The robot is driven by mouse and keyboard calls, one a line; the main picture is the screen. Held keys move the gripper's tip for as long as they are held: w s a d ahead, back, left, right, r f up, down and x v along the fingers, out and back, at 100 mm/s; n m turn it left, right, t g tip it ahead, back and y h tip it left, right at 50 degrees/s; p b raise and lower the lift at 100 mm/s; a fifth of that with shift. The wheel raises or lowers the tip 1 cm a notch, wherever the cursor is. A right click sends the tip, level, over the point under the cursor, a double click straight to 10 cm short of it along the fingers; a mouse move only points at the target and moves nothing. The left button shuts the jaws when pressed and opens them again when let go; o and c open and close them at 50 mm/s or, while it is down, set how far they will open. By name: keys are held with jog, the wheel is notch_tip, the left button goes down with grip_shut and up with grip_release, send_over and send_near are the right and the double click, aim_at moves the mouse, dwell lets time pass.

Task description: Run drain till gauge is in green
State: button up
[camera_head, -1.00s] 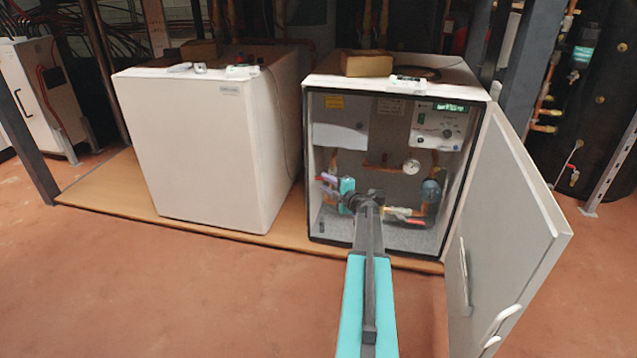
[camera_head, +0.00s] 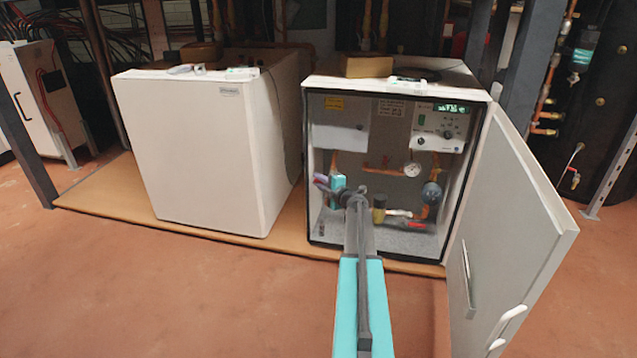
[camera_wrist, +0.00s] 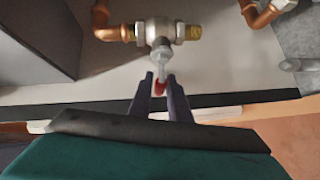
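The round white pressure gauge (camera_head: 412,170) is on the copper pipe inside the open right cabinet; its needle and green zone are too small to read. In the wrist view, a grey metal valve (camera_wrist: 155,32) with a brass end has a short handle with a red tip (camera_wrist: 160,85). My gripper (camera_wrist: 160,80) has its two dark fingers on either side of this red tip, with a gap between them; firm contact does not show.
The cabinet door (camera_head: 510,235) stands open on the right. A control panel (camera_head: 438,125) with a green display is at the cabinet's upper right. A closed white cabinet (camera_head: 195,150) stands to the left. The red floor in front is clear.

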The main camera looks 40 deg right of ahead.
grip_shut()
jog(key=p, duration=0.4)
jog(key=shift+n+g, duration=0.3)
jog(key=f+n+g+p, duration=0.1)
jog(key=g+p, duration=0.1)
jog(key=p, duration=0.7)
jog(key=shift+s, duration=0.1)
jog(key=n+g+p, duration=0.1)
jog(key=p, duration=0.5)
jog(key=f+n+g+p, duration=0.1)
jog(key=p, duration=0.5)
jog(key=shift+s+d+f+h, duration=0.15)
jog(key=shift+s+h, duration=0.1)
jog(key=shift+h, duration=0.15)
jog(key=shift+s+d+f+g+p, duration=0.15)
jog(key=shift+f+g+p, duration=0.3)
jog(key=shift+p, duration=1.6)
jog(key=shift+o, duration=2.4)
grip_release()
jog(key=shift+r, duration=0.1)
